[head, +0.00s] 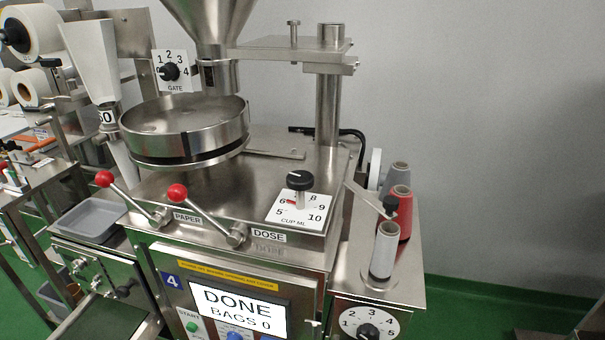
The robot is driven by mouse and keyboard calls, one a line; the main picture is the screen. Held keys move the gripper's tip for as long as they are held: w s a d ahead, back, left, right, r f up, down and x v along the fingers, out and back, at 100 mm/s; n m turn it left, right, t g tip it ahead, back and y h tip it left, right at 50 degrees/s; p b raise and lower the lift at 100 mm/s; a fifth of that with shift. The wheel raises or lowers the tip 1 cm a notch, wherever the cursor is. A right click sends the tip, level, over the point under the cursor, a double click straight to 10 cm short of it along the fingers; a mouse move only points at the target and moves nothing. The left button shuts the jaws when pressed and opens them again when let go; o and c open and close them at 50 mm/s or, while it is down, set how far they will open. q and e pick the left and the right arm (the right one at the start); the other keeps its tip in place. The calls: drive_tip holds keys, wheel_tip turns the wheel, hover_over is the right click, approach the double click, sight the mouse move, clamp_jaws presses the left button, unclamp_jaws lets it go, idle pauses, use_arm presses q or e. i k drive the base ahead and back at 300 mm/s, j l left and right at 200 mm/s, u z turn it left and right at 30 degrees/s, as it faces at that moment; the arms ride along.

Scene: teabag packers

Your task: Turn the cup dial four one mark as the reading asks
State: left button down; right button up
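The cup dial (312,219) is a white plate marked CUP ML on top of the steel machine with the blue number 4 label (171,281). Its black knob (299,181) stands above the plate on a short metal post. The marks 5, 6, 8, 9 and 10 show; the knob and post hide the place between 6 and 8. A small red pointer (290,202) lies close to the 6. Neither of my grippers is in view.
Red-balled PAPER (105,179) and DOSE (177,193) levers stand left of the dial. The round pan (185,127) and GATE dial (170,71) are behind. Thread spools (384,250) stand right. A numbered dial (369,324) is at lower right. Space above the cup knob looks clear.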

sight(300, 182)
drive_tip(key=i+z, duration=0.1)
drive_tip(key=z, duration=0.3)
drive_tip(key=j+z, duration=0.1)
drive_tip(key=z, duration=0.3)
drive_tip(key=i+j+z, duration=0.1)
drive_tip(key=z, duration=0.35)
drive_tip(key=j+z, duration=0.1)
drive_tip(key=z, duration=0.3)
drive_tip(key=j+u, duration=0.3)
drive_tip(key=i+u, duration=0.1)
drive_tip(key=u, duration=0.2)
